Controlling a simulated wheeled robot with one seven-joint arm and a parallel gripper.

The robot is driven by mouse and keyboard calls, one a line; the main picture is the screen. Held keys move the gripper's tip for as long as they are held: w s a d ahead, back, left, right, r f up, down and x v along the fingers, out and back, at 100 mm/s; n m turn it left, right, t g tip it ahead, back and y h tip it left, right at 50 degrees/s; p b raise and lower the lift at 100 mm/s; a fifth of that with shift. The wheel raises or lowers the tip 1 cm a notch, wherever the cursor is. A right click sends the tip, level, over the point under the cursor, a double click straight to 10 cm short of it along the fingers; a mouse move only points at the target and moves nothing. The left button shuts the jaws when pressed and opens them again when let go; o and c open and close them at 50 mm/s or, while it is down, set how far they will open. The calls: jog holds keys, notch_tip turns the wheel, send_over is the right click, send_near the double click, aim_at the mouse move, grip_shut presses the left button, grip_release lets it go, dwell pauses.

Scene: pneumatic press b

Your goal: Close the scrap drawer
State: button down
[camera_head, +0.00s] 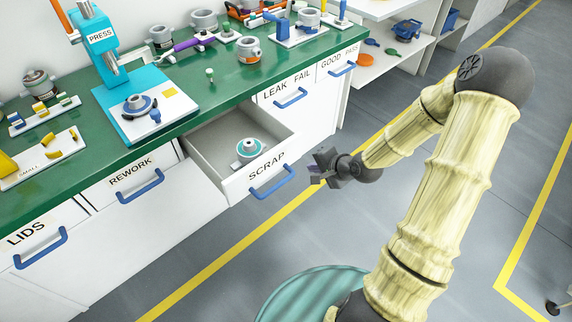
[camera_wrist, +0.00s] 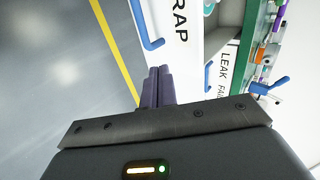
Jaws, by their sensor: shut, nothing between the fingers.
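The scrap drawer (camera_head: 238,186) stands pulled out from the workbench in the head view, its front labelled SCRAP with a blue handle (camera_head: 273,183). A white and teal round part (camera_head: 249,150) lies inside it. In the wrist view, the drawer front (camera_wrist: 180,15) shows at the top with its blue handle (camera_wrist: 148,28) at its left. My gripper (camera_head: 316,168) is just right of the drawer front in the head view, apart from the handle. Its dark fingers also show in the wrist view (camera_wrist: 158,88), together and with nothing between them.
The neighbouring drawers, LEAK FAIL (camera_head: 285,92), GOOD PASS (camera_head: 338,62) and REWORK (camera_head: 135,178), are flush with the bench. A teal press (camera_head: 100,45) and several parts stand on the green bench top (camera_head: 190,90). Grey floor with yellow lines lies open before the bench.

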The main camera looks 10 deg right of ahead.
jog(key=shift+w, duration=0.15)
jog(key=shift+a, duration=0.1)
jog(key=b, duration=0.2)
send_near(281, 160)
jog(key=x, duration=0.5)
jog(key=shift+s+d+f, duration=0.2)
jog(key=shift+s+f, duration=0.1)
jog(key=shift+f, duration=0.15)
jog(key=shift+w+a, duration=0.35)
jog(key=shift+w, duration=0.2)
